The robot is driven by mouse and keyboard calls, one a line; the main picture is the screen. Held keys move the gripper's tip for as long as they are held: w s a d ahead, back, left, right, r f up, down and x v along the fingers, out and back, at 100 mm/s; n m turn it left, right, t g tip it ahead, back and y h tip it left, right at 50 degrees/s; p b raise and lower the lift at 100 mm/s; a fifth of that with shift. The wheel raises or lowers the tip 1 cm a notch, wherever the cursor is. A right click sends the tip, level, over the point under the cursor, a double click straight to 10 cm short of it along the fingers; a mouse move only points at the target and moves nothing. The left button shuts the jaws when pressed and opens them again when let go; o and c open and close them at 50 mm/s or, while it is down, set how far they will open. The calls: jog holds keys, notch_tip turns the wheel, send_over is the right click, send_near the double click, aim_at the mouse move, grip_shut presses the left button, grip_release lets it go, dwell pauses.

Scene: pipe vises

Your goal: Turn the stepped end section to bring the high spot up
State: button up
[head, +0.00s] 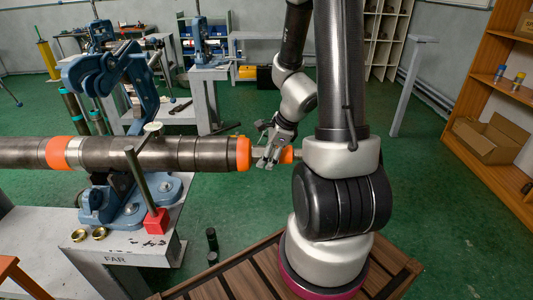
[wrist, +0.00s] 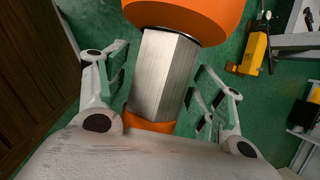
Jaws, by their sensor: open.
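A long dark steel pipe (head: 110,153) lies level across the left, with an orange band (head: 62,153) on it. Its stepped end section (head: 200,154) has an orange collar (head: 243,154), then a bare flat-sided steel bar (wrist: 165,75) and a smaller orange end (head: 287,155). My gripper (head: 268,158) is at this bar. In the wrist view my open gripper (wrist: 163,72) has one finger on each side of the bar, with green floor showing in the gaps. I cannot make out a high spot.
A blue pipe vise (head: 130,85) holds the pipe on a grey bench marked FAR (head: 115,258). A red block (head: 156,221) with an upright rod stands before the pipe. Brass rings (head: 99,234) lie on the bench. A wooden shelf (head: 500,130) stands right.

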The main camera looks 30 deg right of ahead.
jog(key=v, duration=1.2)
